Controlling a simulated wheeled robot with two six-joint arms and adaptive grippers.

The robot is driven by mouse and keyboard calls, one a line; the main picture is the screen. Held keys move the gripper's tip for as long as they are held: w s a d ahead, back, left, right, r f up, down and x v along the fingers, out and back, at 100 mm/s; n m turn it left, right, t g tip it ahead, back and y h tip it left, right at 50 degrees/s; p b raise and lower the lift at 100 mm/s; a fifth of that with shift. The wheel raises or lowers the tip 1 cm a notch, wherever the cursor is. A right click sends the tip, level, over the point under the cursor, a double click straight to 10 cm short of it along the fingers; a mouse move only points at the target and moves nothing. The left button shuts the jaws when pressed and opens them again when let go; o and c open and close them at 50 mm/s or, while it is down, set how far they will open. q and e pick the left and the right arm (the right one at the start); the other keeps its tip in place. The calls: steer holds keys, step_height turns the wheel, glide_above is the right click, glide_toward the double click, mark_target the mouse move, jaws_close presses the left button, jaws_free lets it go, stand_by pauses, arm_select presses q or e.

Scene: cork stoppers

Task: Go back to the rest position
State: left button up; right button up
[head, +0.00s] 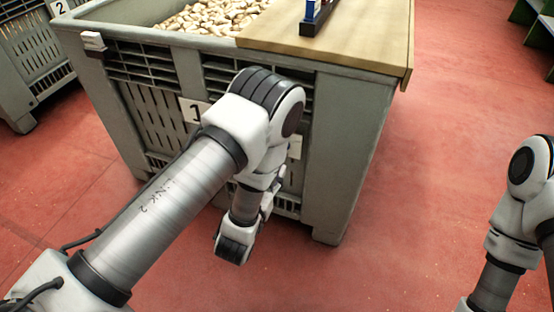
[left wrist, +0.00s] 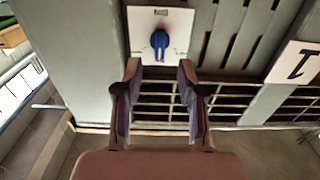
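My left arm (head: 165,210) reaches in from the left in front of a grey slatted crate (head: 340,150). Its gripper is hidden in the head view. In the left wrist view my left gripper (left wrist: 160,68) has its two fingers apart with nothing held between them, and it faces the crate's side. My right arm (head: 520,220) stands at the right edge of the head view; its gripper is out of the picture.
The crate holds many pale corks (head: 215,16) and a wooden board (head: 340,38) with a dark rack (head: 318,17). A white card with a blue figure (left wrist: 160,41) is on its side. Another crate (head: 32,60) stands left. Red floor (head: 440,140) is clear right.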

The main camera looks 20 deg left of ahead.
arm_select(q)
steer(key=shift+s+a, duration=0.1)
steer(key=shift+s, duration=0.05)
stand_by(0.3)
steer(key=s+a+f+n+g+y, duration=0.2)
steer(key=s+a+f+g, duration=0.55)
steer(key=f, duration=0.45)
steer(key=s+f+g+h, duration=0.1)
steer(key=s+f+g, duration=0.3)
steer(key=s, duration=0.5)
steer(key=s+f+g, duration=0.2)
steer(key=s+g, duration=0.3)
steer(key=s, duration=0.4)
step_height(320, 180, up, 33)
steer(key=s+m+g+p, duration=0.1)
steer(key=s+p, duration=0.1)
steer(key=p, duration=3.1)
steer(key=shift+d+p, duration=0.3)
steer(key=shift+p, duration=0.1)
